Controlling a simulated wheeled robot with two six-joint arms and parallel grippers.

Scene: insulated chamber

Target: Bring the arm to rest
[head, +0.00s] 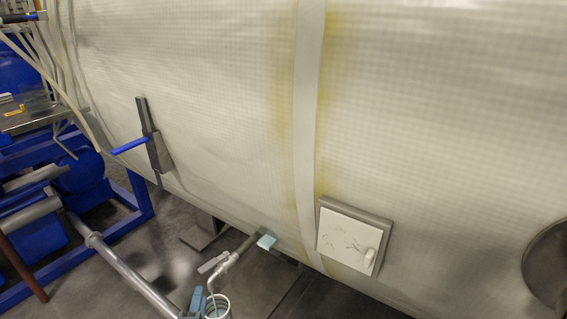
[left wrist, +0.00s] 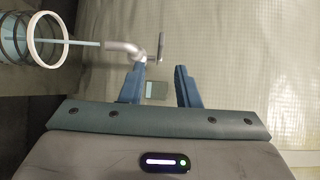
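My left gripper (head: 195,303) shows at the bottom of the head view, beside a white-rimmed container (head: 217,306). In the left wrist view its two blue fingers (left wrist: 160,88) are apart, with nothing held between them. Beyond the gap between the fingers, a small pale teal block (left wrist: 156,90) shows; it also appears at the chamber's lower edge in the head view (head: 266,242). The rest of my left arm is out of the head view. My right gripper is in neither view.
A bent pipe (head: 222,267) with a lever handle leaves the chamber (head: 210,110), its outlet over the container and a pale blue streak below. A blue-handled latch (head: 151,142) and a white panel (head: 345,243) stick out from the chamber. Blue framework (head: 125,205) stands left.

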